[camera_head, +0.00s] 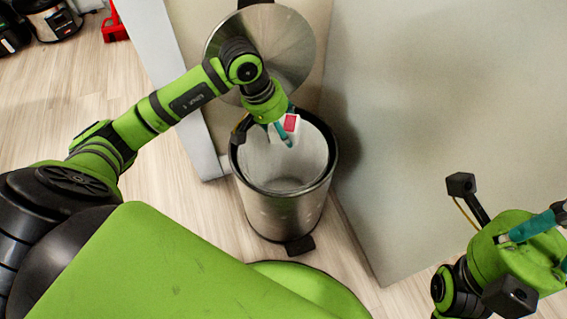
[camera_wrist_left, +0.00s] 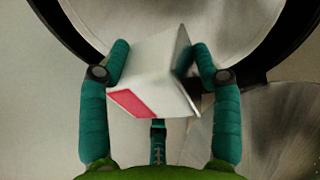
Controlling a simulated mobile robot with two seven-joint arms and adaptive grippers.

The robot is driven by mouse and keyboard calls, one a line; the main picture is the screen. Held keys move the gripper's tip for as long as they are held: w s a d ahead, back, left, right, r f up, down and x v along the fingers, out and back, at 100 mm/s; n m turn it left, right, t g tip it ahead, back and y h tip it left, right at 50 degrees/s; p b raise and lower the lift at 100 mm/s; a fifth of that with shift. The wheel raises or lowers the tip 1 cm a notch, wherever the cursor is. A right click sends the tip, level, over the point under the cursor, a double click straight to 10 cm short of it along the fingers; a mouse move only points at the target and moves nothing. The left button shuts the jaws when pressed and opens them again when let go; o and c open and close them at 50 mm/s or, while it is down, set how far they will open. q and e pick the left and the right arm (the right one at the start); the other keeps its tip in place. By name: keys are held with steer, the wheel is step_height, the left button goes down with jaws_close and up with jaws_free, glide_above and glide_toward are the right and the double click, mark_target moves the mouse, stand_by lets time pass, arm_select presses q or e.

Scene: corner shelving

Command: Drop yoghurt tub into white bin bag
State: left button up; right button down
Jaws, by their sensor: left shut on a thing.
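A white carton-like thing with a red patch (camera_head: 291,124), which I take for the yoghurt tub, is held by my left gripper (camera_head: 282,131). In the left wrist view the white tub (camera_wrist_left: 150,60) sits between the teal fingers of the left gripper (camera_wrist_left: 161,52), tilted. The gripper is shut on it, over the open mouth of a round metal bin (camera_head: 285,207). The bin's inside looks pale grey-white; I cannot tell whether that is a bag. My right gripper (camera_head: 530,227) is at the right edge, partly cut off and away from the bin.
The bin's round lid (camera_head: 290,45) stands raised behind the opening, close to my left wrist. A pale wall panel (camera_head: 440,120) is right of the bin, and another panel (camera_head: 165,75) is left. Appliances (camera_head: 48,18) and a red item (camera_head: 114,27) stand far left. Wooden floor is clear at left.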

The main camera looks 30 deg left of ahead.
arm_select(q)
steer(key=o, duration=1.3)
steer(key=shift+r, duration=0.1)
steer(key=v, duration=1.2)
